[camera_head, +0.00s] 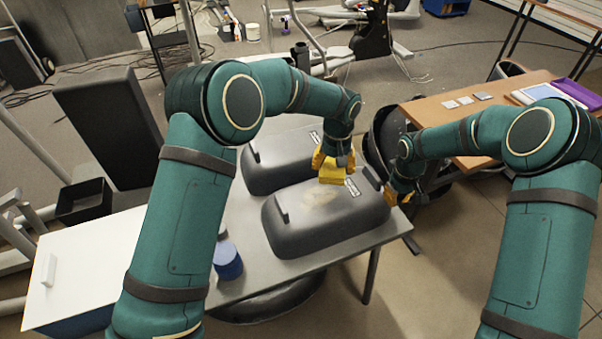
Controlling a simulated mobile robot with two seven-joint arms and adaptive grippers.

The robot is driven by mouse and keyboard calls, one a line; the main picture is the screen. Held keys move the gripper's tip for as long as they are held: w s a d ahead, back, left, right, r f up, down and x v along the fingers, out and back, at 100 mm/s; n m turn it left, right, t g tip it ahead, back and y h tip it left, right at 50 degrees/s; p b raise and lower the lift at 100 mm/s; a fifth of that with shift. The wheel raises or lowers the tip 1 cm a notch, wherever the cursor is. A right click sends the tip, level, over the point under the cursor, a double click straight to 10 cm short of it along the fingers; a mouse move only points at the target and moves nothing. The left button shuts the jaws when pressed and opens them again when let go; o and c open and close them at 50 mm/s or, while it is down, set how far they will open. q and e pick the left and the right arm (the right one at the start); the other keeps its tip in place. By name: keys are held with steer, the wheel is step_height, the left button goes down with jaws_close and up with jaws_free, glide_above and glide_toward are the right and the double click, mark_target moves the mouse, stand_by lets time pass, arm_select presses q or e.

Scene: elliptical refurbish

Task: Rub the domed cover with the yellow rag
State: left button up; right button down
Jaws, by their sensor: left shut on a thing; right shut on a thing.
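Two dark grey domed covers lie on a grey table. The front domed cover (300,230) has a pale tan smudge (320,198) on its top and a raised handle at each end. My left gripper (332,166) is shut on the yellow rag (332,177), which is on or just above the front cover's top, at the far edge of the smudge. My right gripper (392,194) is shut at the right end of the front cover, by its right handle (372,178); its fingertips are partly hidden. The rear domed cover (268,170) lies behind, partly hidden by my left arm.
The grey table (262,278) carries a blue round container (228,262) at its left. A white-topped box (85,262) stands further left. A wooden desk (495,112) with a purple tray (575,92) is at the right. A dark chair (385,140) stands behind my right gripper.

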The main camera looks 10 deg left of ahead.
mark_target(306, 200)
arm_select(q)
steer(key=shift+w+d+f, duration=0.1)
steer(key=shift+w+d, duration=0.15)
steer(key=shift+d, duration=0.35)
steer(key=shift+w+d+f, duration=0.1)
steer(key=shift+w+d, duration=0.1)
steer(key=shift+d, duration=0.4)
steer(key=shift+f, duration=2.95)
steer(key=shift+f, duration=1)
steer(key=shift+s+a+r, duration=0.1)
steer(key=shift+s+a, duration=0.3)
steer(key=shift+a, duration=0.35)
steer(key=shift+s+a, duration=0.4)
steer(key=shift+a, duration=0.3)
steer(key=shift+s+a+f, duration=0.1)
steer(key=shift+s+a, duration=0.55)
steer(key=shift+a, duration=0.4)
steer(key=shift+s+a+f, duration=0.1)
steer(key=shift+s+a, duration=0.5)
steer(key=shift+a, duration=0.45)
steer(key=shift+s+a+f, duration=0.1)
steer(key=shift+s+a, duration=0.55)
steer(key=shift+a, duration=0.4)
